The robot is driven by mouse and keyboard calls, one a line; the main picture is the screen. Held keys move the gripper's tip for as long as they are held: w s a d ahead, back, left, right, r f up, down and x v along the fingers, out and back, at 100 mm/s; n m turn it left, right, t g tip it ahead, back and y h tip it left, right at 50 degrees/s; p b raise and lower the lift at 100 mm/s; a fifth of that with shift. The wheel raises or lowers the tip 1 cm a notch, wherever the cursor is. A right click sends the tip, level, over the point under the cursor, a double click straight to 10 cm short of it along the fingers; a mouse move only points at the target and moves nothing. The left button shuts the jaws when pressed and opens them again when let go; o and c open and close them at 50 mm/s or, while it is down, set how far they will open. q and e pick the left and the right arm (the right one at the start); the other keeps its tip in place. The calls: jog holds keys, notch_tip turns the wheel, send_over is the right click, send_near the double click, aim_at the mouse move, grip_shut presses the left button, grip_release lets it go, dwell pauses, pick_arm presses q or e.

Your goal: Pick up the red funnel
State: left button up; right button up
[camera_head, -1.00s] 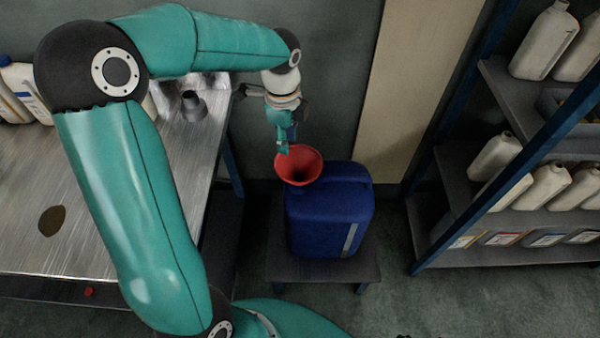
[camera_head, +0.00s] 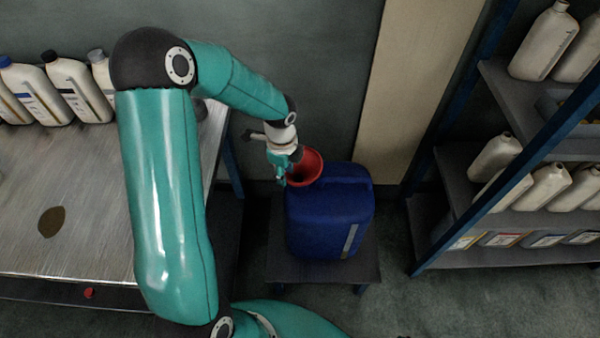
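The red funnel (camera_head: 313,167) sits at the top left of the blue jerrycan (camera_head: 325,220), with its wide mouth facing up. My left gripper (camera_head: 284,179) is at the left side of the funnel and hides part of its rim. The fingers overlap the funnel's left edge in this view. I cannot tell whether they touch it or how far apart they are. The funnel's spout is hidden. My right gripper is not in view.
The jerrycan stands on a low dark stand (camera_head: 290,268). A metal workbench (camera_head: 85,225) with several white bottles is at left. A shelf rack (camera_head: 480,260) with several containers is at right. A wall is close behind the jerrycan.

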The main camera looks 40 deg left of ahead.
pick_arm(q)
jog(key=shift+a+f, duration=0.1)
jog(key=shift+f, duration=1.4)
grip_shut()
jog(key=shift+r, duration=0.15)
